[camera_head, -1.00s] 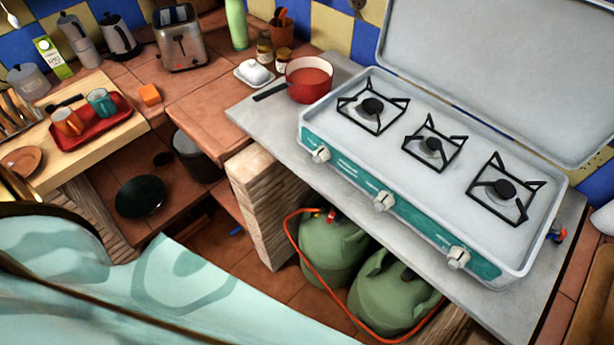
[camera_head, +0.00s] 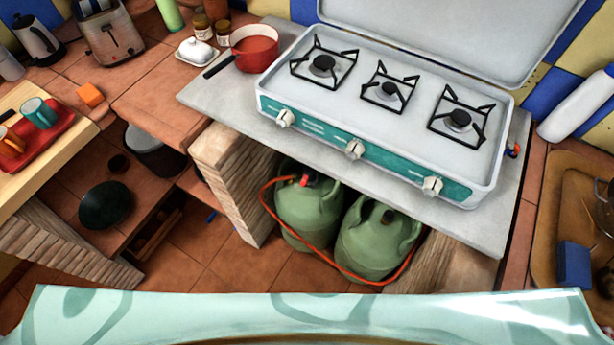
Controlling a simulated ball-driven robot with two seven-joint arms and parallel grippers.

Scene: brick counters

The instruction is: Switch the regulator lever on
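Two green gas bottles stand under the counter, a left one (camera_head: 308,212) and a right one (camera_head: 372,245). An orange hose (camera_head: 268,208) loops around them. A small red part (camera_head: 305,180) sits on top of the left bottle; it may be the regulator, but its lever is too small to make out. The top of the right bottle is dark. Another small red and blue fitting (camera_head: 514,150) is at the right end of the camping stove (camera_head: 390,115). Neither gripper is in view.
The grey counter slab (camera_head: 225,100) overhangs the bottles, with a brick pillar (camera_head: 235,175) to their left and another support to their right. A red pan (camera_head: 255,50) stands left of the stove. The tiled floor (camera_head: 200,255) in front is clear.

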